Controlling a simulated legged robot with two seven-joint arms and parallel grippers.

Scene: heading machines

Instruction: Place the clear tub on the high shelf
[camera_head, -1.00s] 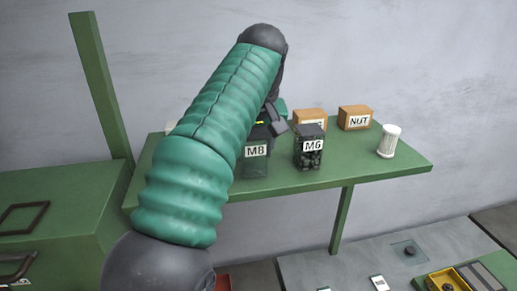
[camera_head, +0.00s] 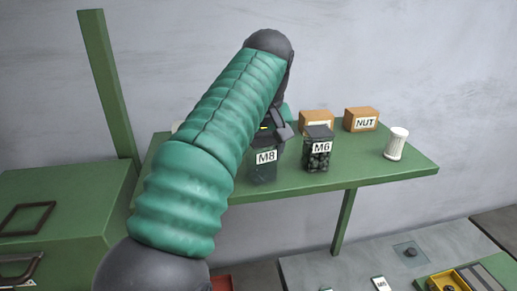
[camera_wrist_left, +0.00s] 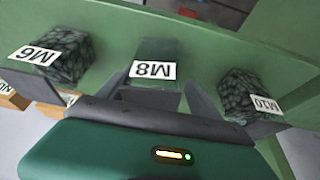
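The clear tub, labelled M8 (camera_head: 262,172), is dark and see-through and looks empty. It is upright at the front part of the green high shelf (camera_head: 385,170); whether its base touches the shelf is hard to tell. In the head view my arm hides much of this gripper. My right gripper is not in view.
On the shelf, a filled M6 tub (camera_head: 319,161) stands right of M8, with a NUT box (camera_head: 361,119), another box (camera_head: 315,119) and a white cylinder (camera_head: 396,144). The wrist view shows a filled M10 tub (camera_wrist_left: 238,92) on the other side. A post (camera_head: 108,85) rises at left.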

